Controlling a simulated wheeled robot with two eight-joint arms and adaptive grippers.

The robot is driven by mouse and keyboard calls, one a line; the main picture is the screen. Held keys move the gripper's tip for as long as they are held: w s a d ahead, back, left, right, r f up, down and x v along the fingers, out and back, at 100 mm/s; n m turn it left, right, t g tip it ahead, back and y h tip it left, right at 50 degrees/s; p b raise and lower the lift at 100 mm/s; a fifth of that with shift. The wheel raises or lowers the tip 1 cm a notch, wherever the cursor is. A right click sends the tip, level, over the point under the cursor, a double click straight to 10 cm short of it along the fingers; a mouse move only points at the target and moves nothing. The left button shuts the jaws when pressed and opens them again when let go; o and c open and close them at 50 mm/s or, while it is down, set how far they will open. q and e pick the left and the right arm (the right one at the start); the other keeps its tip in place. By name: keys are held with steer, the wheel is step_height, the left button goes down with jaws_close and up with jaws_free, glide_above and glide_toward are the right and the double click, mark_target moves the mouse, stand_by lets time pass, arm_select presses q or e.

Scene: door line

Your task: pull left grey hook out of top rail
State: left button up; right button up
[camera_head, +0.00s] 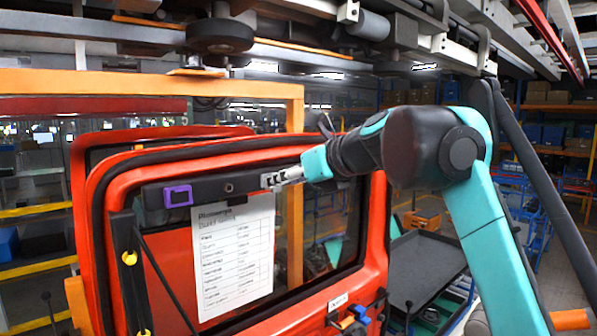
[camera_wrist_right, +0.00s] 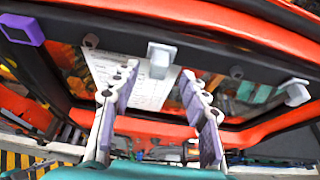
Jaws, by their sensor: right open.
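The dark top rail (camera_head: 208,190) runs along the upper part of a red door and also crosses the right wrist view (camera_wrist_right: 120,44). The left grey hook (camera_wrist_right: 161,56) sits on the rail in the right wrist view. A second grey hook (camera_wrist_right: 295,92) is farther right on it. My right gripper (camera_wrist_right: 160,72) is open, with its fingertips on either side of the left grey hook in the picture; I cannot tell whether they touch it. My left gripper is out of view.
A purple hook (camera_head: 178,196) is at the rail's left end. A printed sheet (camera_head: 233,255) hangs below the rail. The red door (camera_head: 95,215) has a window opening. An overhead conveyor (camera_head: 290,50) is above. A dark tray (camera_head: 425,265) stands right of the door.

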steer(key=x, duration=0.3)
jaws_close()
steer(key=c, duration=0.8)
jaws_free()
steer(key=shift+c, duration=0.2)
jaws_close()
steer(key=shift+r, duration=0.1)
steer(key=shift+s, duration=0.1)
steer(key=shift+s, duration=0.1)
